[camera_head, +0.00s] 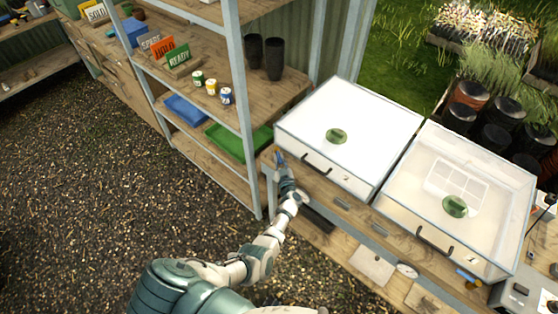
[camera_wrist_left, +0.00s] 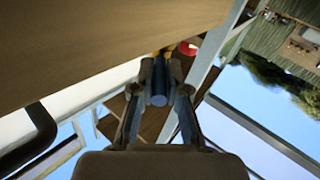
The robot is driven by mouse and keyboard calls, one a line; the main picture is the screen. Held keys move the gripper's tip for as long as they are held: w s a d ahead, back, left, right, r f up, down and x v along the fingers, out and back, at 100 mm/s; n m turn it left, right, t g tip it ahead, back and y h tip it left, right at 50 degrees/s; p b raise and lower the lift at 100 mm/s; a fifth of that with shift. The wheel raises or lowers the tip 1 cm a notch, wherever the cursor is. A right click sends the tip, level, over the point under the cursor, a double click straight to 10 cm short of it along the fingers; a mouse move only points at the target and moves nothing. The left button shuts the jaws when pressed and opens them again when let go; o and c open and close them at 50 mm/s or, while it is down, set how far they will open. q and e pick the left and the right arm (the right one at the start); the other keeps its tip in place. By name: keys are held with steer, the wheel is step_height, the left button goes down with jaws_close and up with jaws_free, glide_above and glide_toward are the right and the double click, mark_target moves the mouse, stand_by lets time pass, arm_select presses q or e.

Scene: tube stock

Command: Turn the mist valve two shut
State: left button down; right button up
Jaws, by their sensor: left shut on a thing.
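My left gripper (camera_head: 284,171) is at the left end of the propagation bench, by the near left corner of the left clear-lidded box. In the left wrist view the fingers (camera_wrist_left: 159,88) are shut on a small blue part (camera_wrist_left: 158,99), which looks like a valve handle. A bit of blue handle (camera_head: 279,158) shows at the fingertips in the head view; the rest is hidden by the gripper. Another blue valve handle (camera_head: 467,275) is on the bench front below the right box. I cannot read which valve is number two. My right gripper is not in view.
The left box (camera_head: 382,110) and right box (camera_head: 507,169) have black front handles. A metal-framed shelf (camera_head: 243,110) with pots, cans and trays stands close left of my gripper. Gravel floor (camera_head: 110,150) lies open at left.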

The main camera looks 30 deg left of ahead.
arm_select(q)
steer(key=shift+d+f, duration=0.1)
steer(key=c, duration=1.2)
jaws_free()
steer(key=shift+w+a, duration=0.1)
steer(key=shift+a, duration=0.1)
steer(key=shift+d, duration=0.1)
steer(key=shift+s+d, duration=0.2)
steer(key=shift+s, duration=0.05)
steer(key=v, duration=1.1)
steer(key=shift+s+d, duration=0.1)
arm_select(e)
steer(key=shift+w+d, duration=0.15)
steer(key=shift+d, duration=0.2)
arm_select(q)
steer(key=shift+f, duration=0.1)
